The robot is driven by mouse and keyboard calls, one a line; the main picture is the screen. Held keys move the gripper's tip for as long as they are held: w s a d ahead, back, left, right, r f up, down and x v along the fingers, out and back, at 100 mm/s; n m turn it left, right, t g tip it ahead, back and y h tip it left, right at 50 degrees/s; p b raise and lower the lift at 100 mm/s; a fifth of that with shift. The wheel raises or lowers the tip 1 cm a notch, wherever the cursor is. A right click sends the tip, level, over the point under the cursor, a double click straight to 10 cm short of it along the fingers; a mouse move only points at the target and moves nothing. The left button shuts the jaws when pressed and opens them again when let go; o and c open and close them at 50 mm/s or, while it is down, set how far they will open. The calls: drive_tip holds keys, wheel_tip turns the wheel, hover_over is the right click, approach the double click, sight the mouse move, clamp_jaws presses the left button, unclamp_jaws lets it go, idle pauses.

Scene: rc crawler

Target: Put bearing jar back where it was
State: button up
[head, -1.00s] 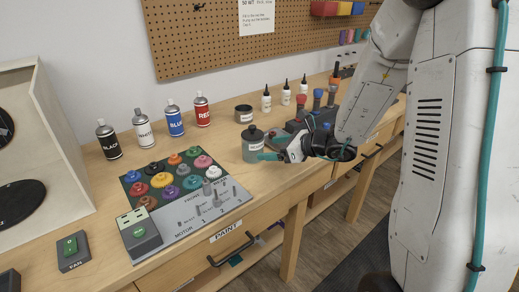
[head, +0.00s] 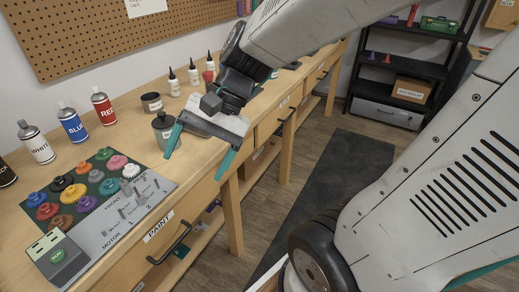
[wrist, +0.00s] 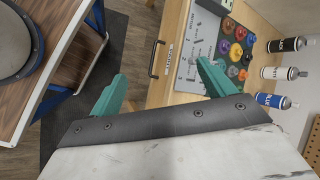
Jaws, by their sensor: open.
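A grey jar with a dark lid (head: 163,130) stands upright on the wooden bench, just beyond the far right corner of the gear mat. Its label is too small to read, and my gripper's left finger partly covers it. My gripper (head: 194,168) is open and empty, with teal fingers spread wide. It hangs over the front edge of the bench, to the right of the jar. The wrist view shows the open fingers (wrist: 162,72) with nothing between them and no jar in sight.
A dark open cup (head: 151,102) stands behind the jar, near white bottles (head: 174,84). Spray cans (head: 104,107) line the back left. The gear mat (head: 155,185) lies in front. The wrist view shows a wooden-topped stand (wrist: 62,62) at left.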

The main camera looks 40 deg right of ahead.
drive_tip(key=s+d+r+n+h, duration=0.2)
drive_tip(key=s+d+n+h, duration=0.5)
drive_tip(key=s+n, duration=0.1)
drive_tip(key=shift+s+d+r+t, duration=0.15)
drive_tip(key=shift+s+r+t, duration=0.2)
drive_tip(key=shift+s, duration=0.3)
idle(0.3)
